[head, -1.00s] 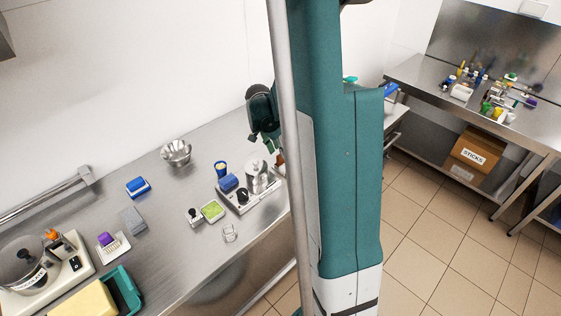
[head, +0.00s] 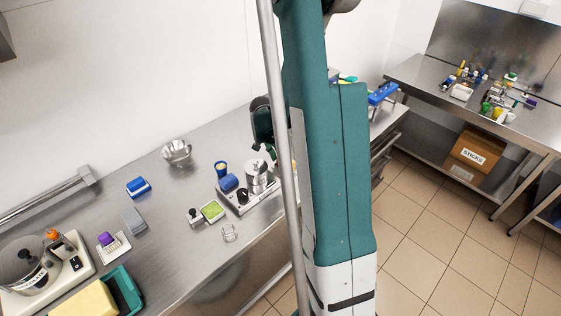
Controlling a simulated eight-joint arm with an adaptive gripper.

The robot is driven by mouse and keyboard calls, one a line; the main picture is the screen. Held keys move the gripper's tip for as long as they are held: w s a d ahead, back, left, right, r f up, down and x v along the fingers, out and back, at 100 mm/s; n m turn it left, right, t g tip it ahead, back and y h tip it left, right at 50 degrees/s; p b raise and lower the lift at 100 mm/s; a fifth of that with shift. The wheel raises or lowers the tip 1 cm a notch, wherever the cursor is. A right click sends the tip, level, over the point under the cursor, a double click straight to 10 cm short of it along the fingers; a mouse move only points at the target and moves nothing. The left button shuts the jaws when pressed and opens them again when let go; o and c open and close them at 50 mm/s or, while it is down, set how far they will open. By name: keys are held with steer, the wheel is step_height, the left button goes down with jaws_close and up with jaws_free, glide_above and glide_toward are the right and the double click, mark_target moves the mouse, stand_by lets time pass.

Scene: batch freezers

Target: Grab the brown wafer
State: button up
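I cannot make out the brown wafer in the head view; my own arm and a grey pole cover part of the counter where it could be. My gripper (head: 265,146) is dark and points down over the far part of the long steel counter, just behind and above a small metal pot (head: 257,176). The pole and my teal arm partly hide it. Its fingertips are too small and covered to show whether they are open or shut, and I see nothing clearly held.
The steel counter (head: 178,217) holds a metal bowl (head: 176,151), a blue sponge-like block (head: 138,187), a green-topped container (head: 212,210) and a teal tray (head: 127,287). A blue rack (head: 382,94) stands at the far end. A cardboard box (head: 473,153) sits under the right table.

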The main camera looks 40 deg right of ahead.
stand_by(0.5)
steer(key=c, duration=0.8)
steer(key=shift+r, duration=0.1)
steer(key=shift+r, duration=4.95)
